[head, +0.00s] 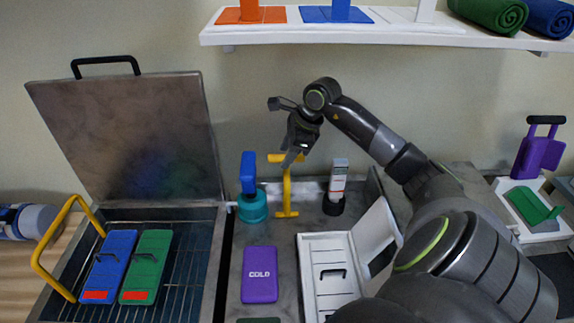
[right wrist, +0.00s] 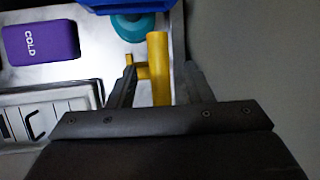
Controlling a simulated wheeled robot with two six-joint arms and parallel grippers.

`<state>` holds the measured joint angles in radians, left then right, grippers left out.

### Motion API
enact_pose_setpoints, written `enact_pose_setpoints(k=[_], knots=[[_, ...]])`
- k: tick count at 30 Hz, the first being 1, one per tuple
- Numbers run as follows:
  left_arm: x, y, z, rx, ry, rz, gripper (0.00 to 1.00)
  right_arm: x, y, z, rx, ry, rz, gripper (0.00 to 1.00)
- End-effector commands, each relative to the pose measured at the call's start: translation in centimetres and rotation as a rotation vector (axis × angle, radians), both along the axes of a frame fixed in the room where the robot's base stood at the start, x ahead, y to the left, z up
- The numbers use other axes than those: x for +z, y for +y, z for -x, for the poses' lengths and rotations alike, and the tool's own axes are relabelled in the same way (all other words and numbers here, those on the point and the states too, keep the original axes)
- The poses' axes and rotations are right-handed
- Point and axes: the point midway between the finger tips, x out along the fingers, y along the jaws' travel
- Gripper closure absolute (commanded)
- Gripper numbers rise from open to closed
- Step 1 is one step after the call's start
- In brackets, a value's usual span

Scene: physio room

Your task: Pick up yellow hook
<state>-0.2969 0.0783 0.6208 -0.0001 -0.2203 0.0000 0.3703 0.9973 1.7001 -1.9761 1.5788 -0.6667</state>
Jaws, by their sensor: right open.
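The yellow hook (head: 287,189) stands upright on the grey counter, between the teal-based blue tool and a small white device. My right gripper (head: 288,158) is at the top of the hook, coming from above, and partly covers it in the head view. In the right wrist view the yellow hook (right wrist: 159,68) lies between the two open fingers (right wrist: 158,88); I cannot tell whether either finger touches it. My left gripper is not in view.
A blue tool on a teal base (head: 252,207) stands just left of the hook. A white device in a black holder (head: 337,185) stands just right. A purple COLD pack (head: 260,274) and an open white case (head: 318,240) lie in front. An open metal box (head: 216,250) is at left; a white shelf (head: 300,37) is above.

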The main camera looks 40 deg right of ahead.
Motion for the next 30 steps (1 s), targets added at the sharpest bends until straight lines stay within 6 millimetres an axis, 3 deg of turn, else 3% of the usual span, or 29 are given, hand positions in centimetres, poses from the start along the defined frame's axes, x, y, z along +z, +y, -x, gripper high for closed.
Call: enact_pose_setpoints(k=[2,7,16,27,30], knots=[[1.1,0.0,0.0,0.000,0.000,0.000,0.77,-0.5,0.4,-0.3,0.000,0.002,-0.004,0.54],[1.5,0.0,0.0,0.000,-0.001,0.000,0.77,-2.2,0.6,-0.9,0.000,0.000,-0.002,0.54],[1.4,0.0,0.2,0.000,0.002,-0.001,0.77,-2.7,0.6,-1.1,0.001,-0.001,0.001,0.54],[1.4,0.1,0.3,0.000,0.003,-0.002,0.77,-2.6,0.6,-1.1,0.000,-0.001,0.001,1.00],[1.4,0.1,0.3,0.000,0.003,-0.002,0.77,-2.6,0.6,-1.1,0.001,-0.001,0.001,1.00]])
